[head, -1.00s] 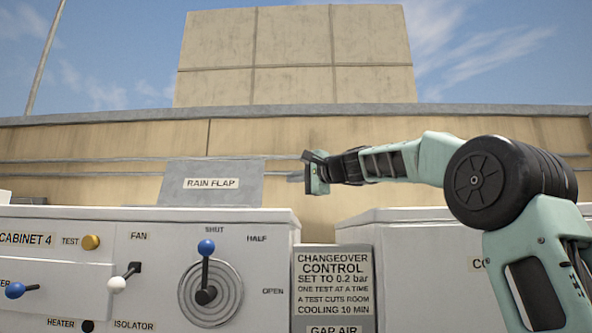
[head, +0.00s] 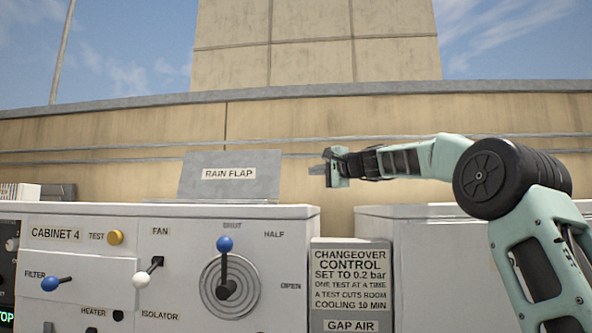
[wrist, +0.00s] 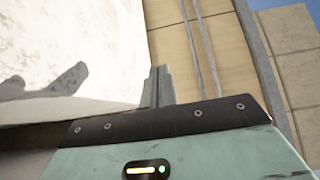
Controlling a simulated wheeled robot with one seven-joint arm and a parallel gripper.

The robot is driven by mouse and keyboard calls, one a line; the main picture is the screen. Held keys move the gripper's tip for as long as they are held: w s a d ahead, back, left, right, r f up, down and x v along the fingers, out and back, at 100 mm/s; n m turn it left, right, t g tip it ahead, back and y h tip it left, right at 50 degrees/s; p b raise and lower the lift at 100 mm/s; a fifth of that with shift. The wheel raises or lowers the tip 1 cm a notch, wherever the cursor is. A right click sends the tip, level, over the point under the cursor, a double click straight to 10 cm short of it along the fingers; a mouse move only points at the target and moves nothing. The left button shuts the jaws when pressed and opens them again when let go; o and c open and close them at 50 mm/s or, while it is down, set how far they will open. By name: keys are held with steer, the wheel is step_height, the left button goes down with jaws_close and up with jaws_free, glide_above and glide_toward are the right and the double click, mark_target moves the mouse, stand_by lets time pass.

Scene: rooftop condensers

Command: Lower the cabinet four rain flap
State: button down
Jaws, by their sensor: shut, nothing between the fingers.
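The rain flap (head: 229,176) is a grey plate with a RAIN FLAP label. It stands raised, leaning slightly back, on top of the white cabinet 4 (head: 180,211). My gripper (head: 317,170) is shut and empty, to the right of the flap at about its height, with a visible gap between them in the head view. In the wrist view the shut fingers (wrist: 158,86) stick up beside a bright white surface (wrist: 75,40) that carries a shadow shaped like the gripper. I cannot tell whether that surface is the flap or the cabinet top.
Cabinet 4's front has a blue-knobbed dial lever (head: 225,244) at SHUT, a white-knobbed fan lever (head: 141,280) and a blue filter handle (head: 49,283). A sign panel (head: 350,280) stands in the gap before another cabinet (head: 430,250). A parapet wall (head: 110,160) with pipes runs behind.

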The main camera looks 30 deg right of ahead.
mark_target(269, 168)
steer(key=shift+w+a+p, duration=0.15)
steer(key=shift+w+a, duration=1)
steer(key=shift+a, duration=0.55)
steer(key=shift+w+a+p, duration=0.1)
steer(key=shift+w+a, duration=1.05)
steer(key=shift+a, duration=0.6)
steer(key=shift+w+a+p, duration=0.15)
steer(key=shift+w+a, duration=1)
steer(key=shift+a, duration=0.55)
steer(key=shift+s+a, duration=0.1)
steer(key=shift+s+a+b, duration=1.05)
steer(key=shift+s+b, duration=0.2)
steer(key=shift+s, duration=0.1)
steer(key=shift+s+a+b, duration=0.3)
steer(key=shift+s+b, duration=0.05)
steer(key=shift+s, duration=0.2)
steer(key=shift+s+a+b, duration=0.3)
steer(key=shift+s, duration=0.25)
steer(key=s+d+r+b, duration=0.3)
steer(key=s+d, duration=0.4)
steer(key=d, duration=0.4)
steer(key=shift+s, duration=0.15)
steer(key=shift+a, duration=0.15)
steer(key=s+a+b, duration=0.5)
steer(key=s+a, duration=0.1)
steer(key=s, duration=0.4)
steer(key=shift+a+b, duration=0.3)
steer(key=shift+b, duration=0.1)
